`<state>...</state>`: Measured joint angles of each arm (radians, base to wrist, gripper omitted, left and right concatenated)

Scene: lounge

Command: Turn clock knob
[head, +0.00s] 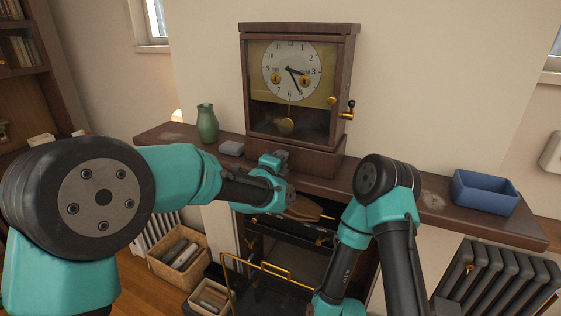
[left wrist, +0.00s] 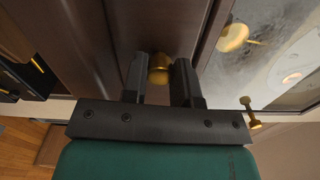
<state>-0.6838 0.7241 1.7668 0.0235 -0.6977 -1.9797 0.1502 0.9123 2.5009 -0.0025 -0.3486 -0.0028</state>
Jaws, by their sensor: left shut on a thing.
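The brown wooden clock (head: 300,30) stands upright on the mantel, with a white dial (head: 290,70) and a brass pendulum (head: 286,126) behind glass. My left gripper (head: 277,160) is at the front of the clock's lower base. In the left wrist view, its two dark fingers (left wrist: 158,72) are shut on a small brass knob (left wrist: 158,62) against dark wood. In the head view the knob is hidden by the gripper. A brass crank with a dark handle (head: 350,106) sticks out of the clock's right side. My right arm bends downward; its gripper is out of view.
On the mantel (head: 400,196) stand a green vase (head: 207,123), a small grey box (head: 231,148) and a blue open box (head: 485,192). Below are a fireplace with a brass rail (head: 258,266), baskets (head: 178,256) and a radiator (head: 495,280).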

